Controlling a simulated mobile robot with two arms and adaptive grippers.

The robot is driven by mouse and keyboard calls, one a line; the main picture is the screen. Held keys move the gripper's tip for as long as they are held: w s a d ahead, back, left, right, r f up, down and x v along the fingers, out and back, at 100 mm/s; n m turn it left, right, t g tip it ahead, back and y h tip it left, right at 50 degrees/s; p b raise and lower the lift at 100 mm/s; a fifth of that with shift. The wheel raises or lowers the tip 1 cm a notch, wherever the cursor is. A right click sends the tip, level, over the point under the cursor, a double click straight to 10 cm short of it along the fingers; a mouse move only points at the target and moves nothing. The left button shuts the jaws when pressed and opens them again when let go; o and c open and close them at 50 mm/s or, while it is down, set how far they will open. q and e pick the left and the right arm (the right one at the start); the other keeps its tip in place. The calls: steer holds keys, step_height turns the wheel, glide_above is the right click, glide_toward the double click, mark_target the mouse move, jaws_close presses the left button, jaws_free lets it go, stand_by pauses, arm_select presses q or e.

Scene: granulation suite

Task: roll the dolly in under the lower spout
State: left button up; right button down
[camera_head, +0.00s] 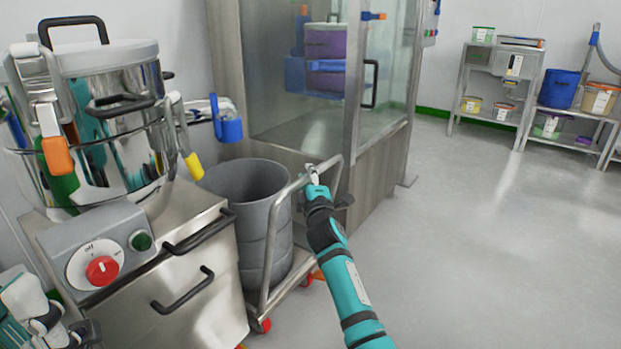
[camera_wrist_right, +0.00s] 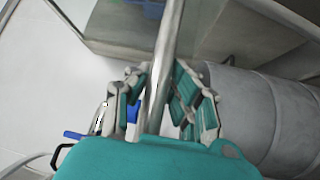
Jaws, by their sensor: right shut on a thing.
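The dolly (camera_head: 283,210) has a pale tubular handle frame and red casters, and carries a grey drum (camera_head: 265,240), open at the top. My right gripper (camera_head: 313,175) is shut on the handle's upper part. In the right wrist view its fingers (camera_wrist_right: 157,95) close around the pale bar (camera_wrist_right: 168,45), with the drum (camera_wrist_right: 245,110) to the right. A blue-ended fitting (camera_head: 229,129) juts out beside the steel vessel (camera_head: 112,120), above and left of the drum; I cannot tell whether it is the lower spout. My left gripper (camera_head: 62,330) is partly visible at the bottom left; its jaws are unclear.
A steel cabinet (camera_head: 205,300) with black handles and a red knob stands left of the dolly. A glass-fronted enclosure (camera_head: 375,165) stands behind it. Shelves (camera_head: 487,70) with tubs are at the back right. The floor (camera_head: 470,240) to the right is clear.

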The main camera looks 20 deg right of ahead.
steer(key=shift+r, duration=0.2)
steer(key=c, duration=1.2)
jaws_free()
steer(key=shift+w+a+f, duration=0.1)
steer(key=shift+a, duration=0.05)
steer(key=shift+o, duration=0.2)
steer(key=shift+f, duration=0.1)
steer(key=shift+s, duration=0.35)
steer(key=s+a+f, duration=0.1)
steer(key=s, duration=1)
steer(key=shift+f, duration=0.25)
steer(key=shift+s, duration=0.1)
